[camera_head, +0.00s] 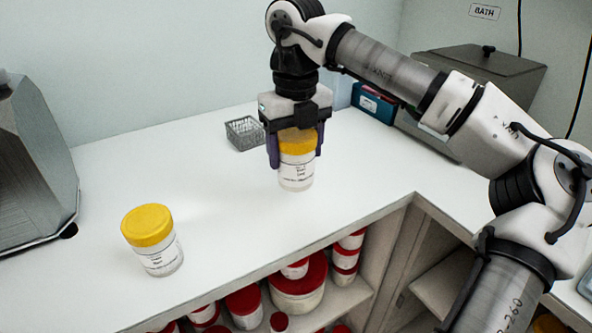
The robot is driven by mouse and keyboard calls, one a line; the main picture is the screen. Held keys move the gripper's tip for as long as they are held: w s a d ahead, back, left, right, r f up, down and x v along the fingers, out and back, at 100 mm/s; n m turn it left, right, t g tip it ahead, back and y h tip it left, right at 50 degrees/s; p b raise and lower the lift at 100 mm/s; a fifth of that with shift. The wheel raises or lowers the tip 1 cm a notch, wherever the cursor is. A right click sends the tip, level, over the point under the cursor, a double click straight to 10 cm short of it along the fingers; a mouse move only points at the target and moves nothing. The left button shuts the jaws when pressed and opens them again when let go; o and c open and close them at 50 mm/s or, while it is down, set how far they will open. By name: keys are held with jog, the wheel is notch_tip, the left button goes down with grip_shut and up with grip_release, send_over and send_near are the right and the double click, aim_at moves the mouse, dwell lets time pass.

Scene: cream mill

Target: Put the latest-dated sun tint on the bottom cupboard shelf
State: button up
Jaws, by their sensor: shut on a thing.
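My gripper (296,150) points down and is shut on a jar with a yellow lid (297,173), its fingers on either side of the lid. The jar is clear with a white label and is upright, at or just above the white counter; I cannot tell if it touches. A second yellow-lidded jar (160,256) stands upright on the counter at the front left, apart from my gripper. The print on both labels is too small to read, so no dates can be told. An open cupboard shelf (350,293) under the counter holds several red-lidded tubs.
A grey wire basket (244,133) and a teal box (373,103) stand at the back. A grey machine (35,165) is at the left, a lidded metal bath (480,75) at the back right. The counter between the two jars is clear.

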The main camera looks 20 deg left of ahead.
notch_tip(320, 180, up, 14)
jog(key=p, duration=0.1)
jog(key=shift+f, duration=0.15)
